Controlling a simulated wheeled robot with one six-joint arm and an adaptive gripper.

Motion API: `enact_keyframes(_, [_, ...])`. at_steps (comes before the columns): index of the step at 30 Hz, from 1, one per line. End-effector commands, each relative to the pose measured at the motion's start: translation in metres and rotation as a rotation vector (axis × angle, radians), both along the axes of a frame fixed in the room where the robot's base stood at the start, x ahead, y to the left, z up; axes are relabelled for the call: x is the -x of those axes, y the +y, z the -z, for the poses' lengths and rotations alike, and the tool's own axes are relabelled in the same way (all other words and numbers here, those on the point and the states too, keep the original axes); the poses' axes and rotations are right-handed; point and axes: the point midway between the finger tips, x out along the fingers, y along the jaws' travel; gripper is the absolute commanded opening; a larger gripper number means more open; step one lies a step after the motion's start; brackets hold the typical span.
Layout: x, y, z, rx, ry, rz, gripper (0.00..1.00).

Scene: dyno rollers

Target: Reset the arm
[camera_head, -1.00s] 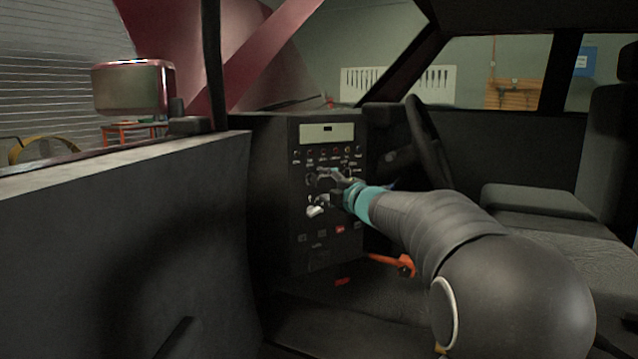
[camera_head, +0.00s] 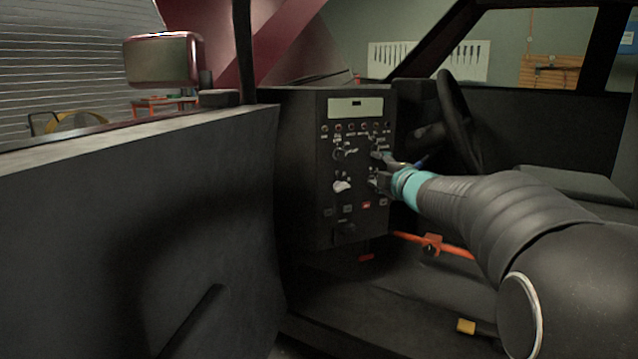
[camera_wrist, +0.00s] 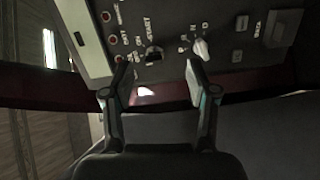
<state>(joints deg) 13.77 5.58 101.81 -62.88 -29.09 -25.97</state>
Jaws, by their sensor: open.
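My gripper (camera_head: 378,170) is at the end of my dark arm, in front of the right part of the control panel (camera_head: 350,220) inside the car. In the wrist view, my gripper's two fingers (camera_wrist: 162,75) stand apart with nothing between them. Beyond the fingertips, the panel shows a white knob (camera_wrist: 201,50), a dark switch (camera_wrist: 153,54) and red buttons along its left side. A white knob (camera_head: 342,186) also shows in the head view, to the left of my gripper. I cannot tell if the fingertips touch the panel.
The open car door (camera_head: 130,200) stands on the left with a mirror (camera_head: 160,60) above it. The steering wheel (camera_head: 455,115) is right of the panel. A seat (camera_head: 575,190) lies behind my arm. An orange bar (camera_head: 455,250) and a yellow piece (camera_head: 466,326) are low down.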

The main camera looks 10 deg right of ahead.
Motion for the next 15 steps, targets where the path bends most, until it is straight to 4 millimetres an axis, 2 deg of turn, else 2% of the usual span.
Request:
enact_keyframes(2, [0.000, -0.025, 0.027, -0.097, 0.085, 0.123, 0.58])
enact_keyframes(4, [0.008, -0.048, 0.056, -0.204, 0.174, 0.255, 0.58])
enact_keyframes(8, [0.048, -0.077, 0.097, -0.410, 0.320, 0.494, 0.58])
enact_keyframes(11, [0.095, -0.084, 0.125, -0.563, 0.434, 0.663, 0.58])
enact_keyframes(15, [0.175, -0.071, 0.161, -0.778, 0.600, 0.876, 0.58])
